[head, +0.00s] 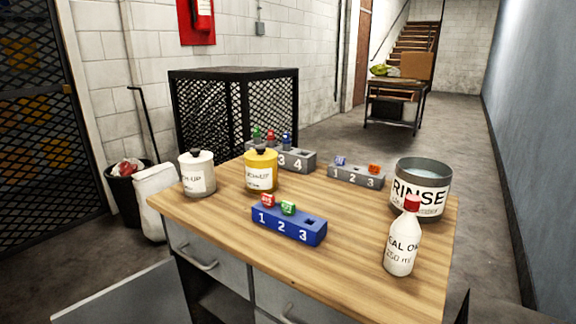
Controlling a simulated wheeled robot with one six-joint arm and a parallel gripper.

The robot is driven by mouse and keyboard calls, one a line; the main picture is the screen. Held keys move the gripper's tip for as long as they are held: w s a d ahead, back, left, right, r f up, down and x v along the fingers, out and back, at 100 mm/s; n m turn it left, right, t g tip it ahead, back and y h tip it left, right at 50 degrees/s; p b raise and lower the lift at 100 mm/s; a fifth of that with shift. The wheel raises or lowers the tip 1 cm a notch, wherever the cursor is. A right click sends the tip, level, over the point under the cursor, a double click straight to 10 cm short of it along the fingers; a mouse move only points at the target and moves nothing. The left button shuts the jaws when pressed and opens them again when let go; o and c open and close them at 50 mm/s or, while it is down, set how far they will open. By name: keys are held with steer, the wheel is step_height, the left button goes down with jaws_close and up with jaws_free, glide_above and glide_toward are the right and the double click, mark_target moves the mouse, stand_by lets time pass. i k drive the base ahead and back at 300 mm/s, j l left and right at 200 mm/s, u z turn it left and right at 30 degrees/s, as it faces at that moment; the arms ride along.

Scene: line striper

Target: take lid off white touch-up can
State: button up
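The white touch-up can (198,178) stands upright at the left back corner of the wooden tabletop. Its pale body carries a "TOUCH-UP" label, partly turned away. My gripper is not in view.
On the wooden table (342,282) stand a blue numbered block (289,226), two grey numbered blocks (343,174) (301,160) with coloured pieces, a RINSE tub (422,190) and a white red-capped bottle (402,245). A bin (124,190) stands left. The table's front left is clear.

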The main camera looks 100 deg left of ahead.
mark_target(196, 156)
steer(key=i+j+u, duration=0.1)
steer(key=u, duration=1.45)
steer(key=k+u, duration=0.15)
steer(key=u, duration=2)
